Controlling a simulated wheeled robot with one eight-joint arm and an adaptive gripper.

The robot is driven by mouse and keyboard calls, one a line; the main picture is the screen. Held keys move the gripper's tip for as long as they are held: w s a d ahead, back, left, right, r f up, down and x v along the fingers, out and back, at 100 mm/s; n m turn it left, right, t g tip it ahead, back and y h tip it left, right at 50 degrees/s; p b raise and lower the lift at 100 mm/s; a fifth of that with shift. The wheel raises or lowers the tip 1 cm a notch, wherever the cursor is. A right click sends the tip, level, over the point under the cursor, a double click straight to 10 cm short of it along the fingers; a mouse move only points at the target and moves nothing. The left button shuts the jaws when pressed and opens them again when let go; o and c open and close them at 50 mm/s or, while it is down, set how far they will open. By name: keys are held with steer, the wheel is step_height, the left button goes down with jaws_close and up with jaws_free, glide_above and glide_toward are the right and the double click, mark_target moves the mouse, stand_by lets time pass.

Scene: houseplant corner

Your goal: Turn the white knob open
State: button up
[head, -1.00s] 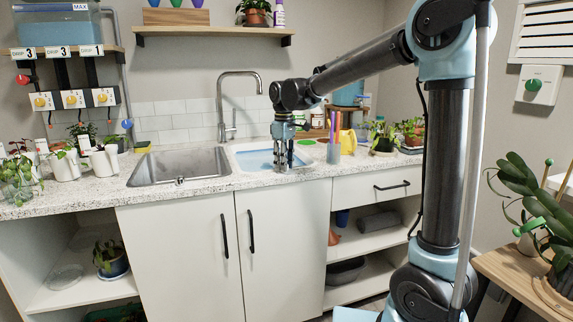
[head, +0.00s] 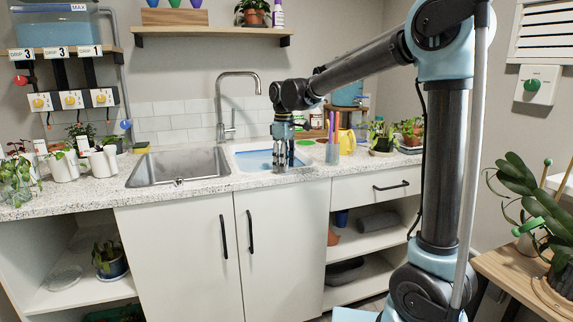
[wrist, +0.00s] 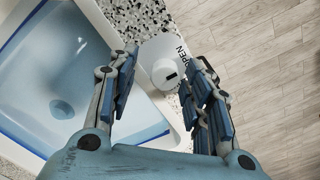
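The white knob (wrist: 166,64) shows in the wrist view as a round white piece with a small dark mark on its front. Black lettering that reads "OPEN" is beside it on the right. My gripper (wrist: 166,68) is open, with one finger on the left of the knob and the other on its right. A gap shows at the left finger; whether the right finger touches cannot be told. In the head view my gripper (head: 283,160) hangs pointing down at the counter's front edge by the white basin, and I cannot make out the knob there.
The white basin (wrist: 133,158) with blue water lies left of the fingers. In the head view, the steel sink (head: 180,167) and faucet (head: 222,108) are to the left. Wooden floor (wrist: 275,75) is clear.

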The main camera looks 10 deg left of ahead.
steer(key=shift+r, duration=0.6)
step_height(320, 180, up, 11)
steer(key=shift+f, duration=0.15)
steer(key=shift+w, duration=0.1)
steer(key=s+d+f+m, duration=0.3)
steer(key=d, duration=0.6)
steer(key=s+d+f+m+t, duration=0.1)
steer(key=s+d+f+m, duration=0.15)
steer(key=d, duration=0.75)
steer(key=s+d+f+m, duration=0.2)
steer(key=s+d+f, duration=0.1)
steer(key=d, duration=0.6)
steer(key=s+d+f+m, duration=0.4)
steer(key=s+d+f, duration=0.2)
steer(key=f, duration=0.3)
steer(key=s+d+f+m+t, duration=0.1)
steer(key=s+d+f+m, duration=0.2)
steer(key=s+d+f, duration=0.4)
step_height(320, 180, down, 3)
steer(key=shift+s+d+f+m, duration=0.15)
steer(key=shift+s+m, duration=0.2)
steer(key=shift+s, duration=0.9)
